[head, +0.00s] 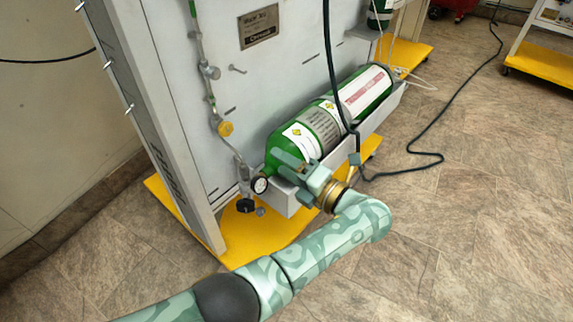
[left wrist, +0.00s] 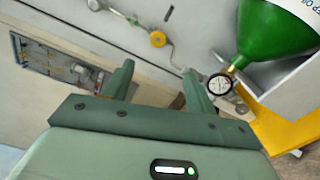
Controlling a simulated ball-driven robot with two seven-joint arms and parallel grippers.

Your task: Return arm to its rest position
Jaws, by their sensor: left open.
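My left arm (head: 325,243) reaches in from the bottom left of the head view. My left gripper (head: 285,168) is in front of the valve end of a green oxygen cylinder (head: 322,122). In the left wrist view the two fingers (left wrist: 158,80) are spread apart with nothing between them. A round pressure gauge (head: 260,185) sits just left of the gripper; it also shows in the left wrist view (left wrist: 221,84), close beside the right finger. A black knob (head: 246,205) is below the gauge. My right gripper does not show.
The cylinder lies in a grey tray (head: 365,128) on the grey panel stand (head: 240,80). A yellow base (head: 250,232) is under it. A yellow fitting (head: 226,129) is on the pipe. A black cable (head: 440,120) crosses the floor. The tiled floor at right is mostly clear.

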